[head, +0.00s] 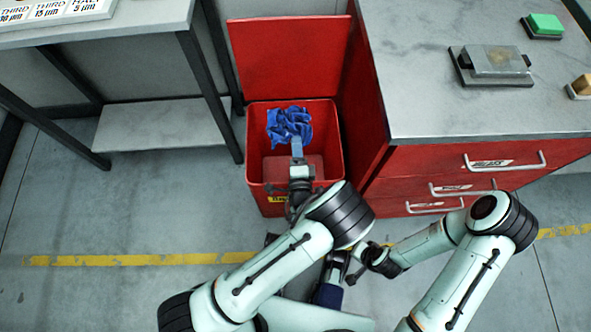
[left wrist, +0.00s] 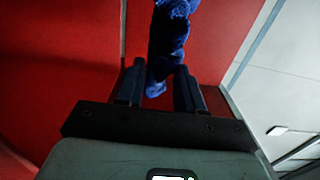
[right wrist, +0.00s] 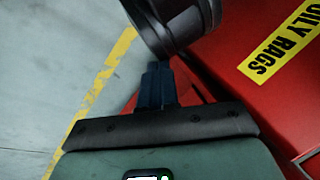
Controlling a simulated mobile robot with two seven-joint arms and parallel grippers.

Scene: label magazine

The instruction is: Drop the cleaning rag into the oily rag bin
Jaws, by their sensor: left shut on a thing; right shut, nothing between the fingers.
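The blue cleaning rag (head: 289,124) is crumpled and sits over the opening of the red oily rag bin (head: 332,150), whose lid (head: 290,58) stands open at the back. My left gripper (head: 297,148) reaches over the bin and is shut on the rag. In the left wrist view the rag (left wrist: 168,45) hangs between the fingers (left wrist: 158,88), with red walls behind it. My right gripper (right wrist: 158,85) is shut and empty, low in front of the bin. The yellow "OILY RAGS" label (right wrist: 278,42) shows in the right wrist view. The bin's bottom is partly hidden by my left arm.
A grey table (head: 120,22) with dark legs stands at the left. The floor at left is clear.

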